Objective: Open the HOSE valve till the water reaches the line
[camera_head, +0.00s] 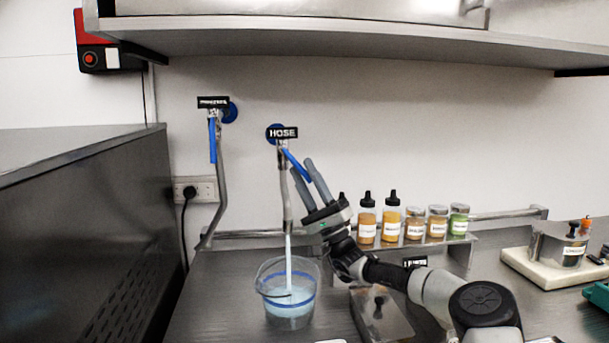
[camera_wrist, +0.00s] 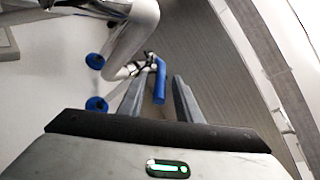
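The HOSE valve (camera_head: 283,142) is on the back wall under a black HOSE label (camera_head: 283,132). Its blue lever (camera_head: 297,166) slants down to the right, away from the pipe. A stream of water (camera_head: 289,262) runs from the hose pipe (camera_head: 285,195) into a clear bucket (camera_head: 290,318) with a blue line around it. Light-blue water is in the bucket; I cannot tell its exact level against the line. My gripper (camera_head: 302,167) is at the lever with its fingers apart. In the wrist view the blue lever (camera_wrist: 160,82) shows between the fingers, with gaps on both sides.
A second labelled valve (camera_head: 213,104) with a blue lever hangs to the left. Several bottles and jars (camera_head: 414,222) stand on a rack at the back right. A metal container (camera_head: 558,243) sits on a white board farther right. A shelf (camera_head: 370,38) overhangs the wall.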

